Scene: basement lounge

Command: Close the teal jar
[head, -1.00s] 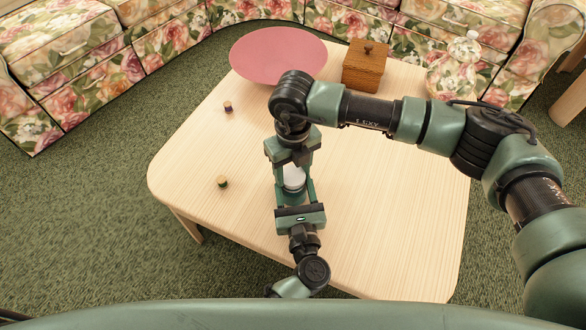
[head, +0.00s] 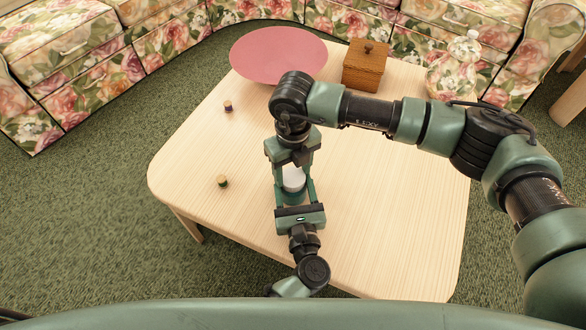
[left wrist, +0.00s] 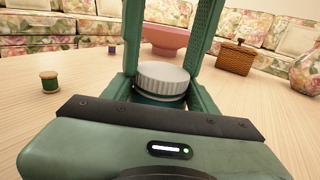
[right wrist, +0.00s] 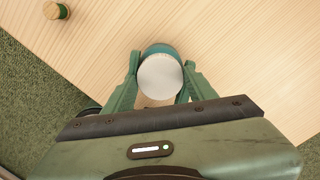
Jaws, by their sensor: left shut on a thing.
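The teal jar (head: 294,198) stands upright on the pale wooden table, between the fingers of my left gripper (head: 294,192), which is shut on its body. A white lid (left wrist: 163,78) with a ridged rim is on top of the jar; I cannot tell how firmly it sits. In the right wrist view the lid's round top (right wrist: 160,77) hides most of the jar. My right gripper (right wrist: 160,80) points down from above, one finger on each side of the lid. The fingers are very close to its rim; I cannot tell whether they touch it.
Two small spools, one green (head: 222,181) and one purple (head: 228,106), stand on the left of the table (head: 385,220). The table's right side is clear.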

